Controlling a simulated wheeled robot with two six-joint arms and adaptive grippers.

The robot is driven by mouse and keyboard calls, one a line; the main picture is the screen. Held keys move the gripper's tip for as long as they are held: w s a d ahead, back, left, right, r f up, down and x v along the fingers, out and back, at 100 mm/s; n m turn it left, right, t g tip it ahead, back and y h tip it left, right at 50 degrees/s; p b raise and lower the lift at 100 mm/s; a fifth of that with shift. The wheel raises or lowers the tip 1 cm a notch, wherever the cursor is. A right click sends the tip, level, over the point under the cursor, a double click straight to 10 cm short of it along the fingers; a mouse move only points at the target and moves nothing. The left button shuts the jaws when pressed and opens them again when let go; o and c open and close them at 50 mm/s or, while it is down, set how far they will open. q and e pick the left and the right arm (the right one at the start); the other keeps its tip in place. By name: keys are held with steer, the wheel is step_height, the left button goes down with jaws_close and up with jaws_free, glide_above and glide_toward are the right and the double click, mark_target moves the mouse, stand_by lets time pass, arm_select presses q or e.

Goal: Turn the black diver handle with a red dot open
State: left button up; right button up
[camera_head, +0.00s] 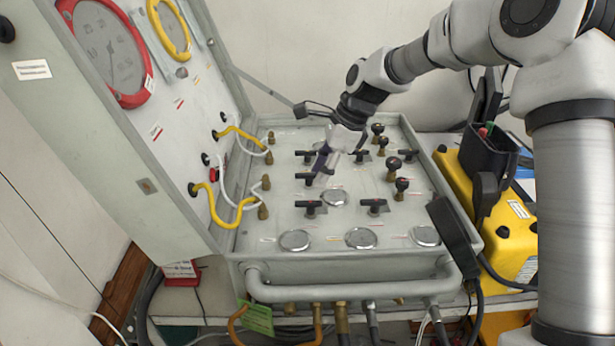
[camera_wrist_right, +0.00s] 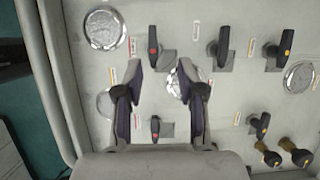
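My right gripper (camera_head: 335,160) is over the panel (camera_head: 278,222), and its two fingers are spread apart with nothing held between them. In the right wrist view, a black handle with a red dot (camera_wrist_right: 153,48) lies just beyond the open fingertips (camera_wrist_right: 159,72). A second black handle with a red dot (camera_wrist_right: 155,128) shows between the fingers, closer to the palm. Both point roughly up the picture. In the head view the gripper partly hides the handles under it, and I cannot match each one surely. My left gripper is not in view.
Other black handles (camera_wrist_right: 223,45) and brass-stemmed knobs (camera_head: 392,168) stand close by on the panel. Round gauges (camera_head: 361,238) line its front. The raised lid (camera_head: 190,120) with yellow and white hoses is at the left. A yellow case (camera_head: 500,215) stands at the right.

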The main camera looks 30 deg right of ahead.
mark_target(305, 202)
steer(key=a+f, duration=0.1)
steer(key=s+a+f, duration=0.1)
steer(key=a+f, duration=0.1)
steer(key=shift+f+p, duration=0.2)
steer(key=shift+p, duration=0.1)
steer(key=f, duration=0.1)
steer(key=w+f, duration=0.1)
steer(key=shift+w+f, duration=0.25)
steer(key=shift+f, duration=0.1)
steer(key=shift+w+f, duration=0.2)
steer(key=shift+f, duration=0.1)
steer(key=shift+s+r, duration=0.2)
steer(key=shift+s, duration=0.05)
steer(key=shift+s+a+r, duration=0.1)
steer(key=shift+s+a, duration=0.05)
steer(key=c, duration=0.5)
jaws_close()
